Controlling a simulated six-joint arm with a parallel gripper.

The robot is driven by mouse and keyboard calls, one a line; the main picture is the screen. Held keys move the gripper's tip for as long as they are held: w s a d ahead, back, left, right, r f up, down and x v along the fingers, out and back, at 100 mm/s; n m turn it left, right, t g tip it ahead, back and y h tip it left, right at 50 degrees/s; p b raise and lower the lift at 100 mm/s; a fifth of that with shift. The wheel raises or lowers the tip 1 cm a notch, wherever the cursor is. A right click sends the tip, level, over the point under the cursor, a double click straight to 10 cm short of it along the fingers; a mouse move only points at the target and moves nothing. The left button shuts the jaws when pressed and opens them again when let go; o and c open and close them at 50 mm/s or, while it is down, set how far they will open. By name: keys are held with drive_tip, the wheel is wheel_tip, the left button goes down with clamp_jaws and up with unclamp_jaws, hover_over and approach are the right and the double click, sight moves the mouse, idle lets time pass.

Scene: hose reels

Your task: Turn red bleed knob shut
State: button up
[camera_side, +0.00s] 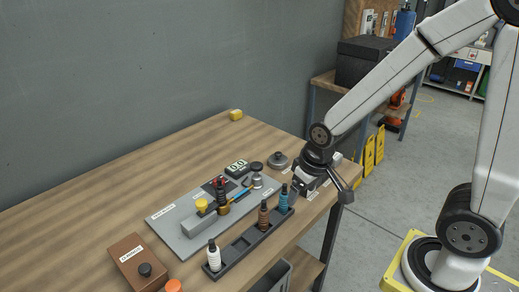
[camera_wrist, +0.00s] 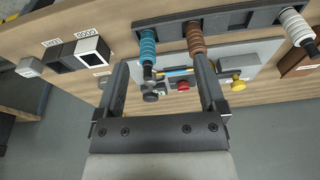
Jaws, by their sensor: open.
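A small red knob (camera_wrist: 183,86) shows in the wrist view between the finger lines, on the fitting block of a grey plate (camera_wrist: 245,64). In the side view a red-topped dark fitting (camera_side: 220,183) stands on the plate (camera_side: 179,238); I cannot tell if it is the same knob. A yellow knob (camera_wrist: 237,85) and a dark knob (camera_wrist: 150,97) are on either side of the red one. My gripper (camera_side: 304,187) is open and empty at the table's right end, apart from the knob. Its fingers (camera_wrist: 162,75) span the wrist view. The knob's turn position is unclear.
A dark rack (camera_side: 237,257) in front of the plate holds teal (camera_side: 284,199), brown (camera_side: 263,215) and white (camera_side: 213,257) ribbed pieces. A brown box (camera_side: 128,253) sits at front left. A yellow block (camera_side: 236,115) lies at the back. The left tabletop is clear.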

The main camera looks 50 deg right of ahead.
drive_tip(key=w+a+f+m, duration=0.1)
drive_tip(key=w+m, duration=0.2)
drive_tip(key=w, duration=0.6)
drive_tip(key=w+f+m+g, duration=0.1)
drive_tip(key=w+m, duration=0.3)
drive_tip(key=w, duration=0.5)
drive_tip(key=w+a+f+m+g, duration=0.1)
drive_tip(key=w+m, duration=0.2)
drive_tip(key=w, duration=0.7)
drive_tip(key=shift+w+a+f, duration=0.1)
drive_tip(key=shift+a+f, duration=0.2)
drive_tip(key=shift+w, duration=0.1)
drive_tip(key=shift+f, duration=0.1)
drive_tip(key=shift+f, duration=3.8)
clamp_jaws()
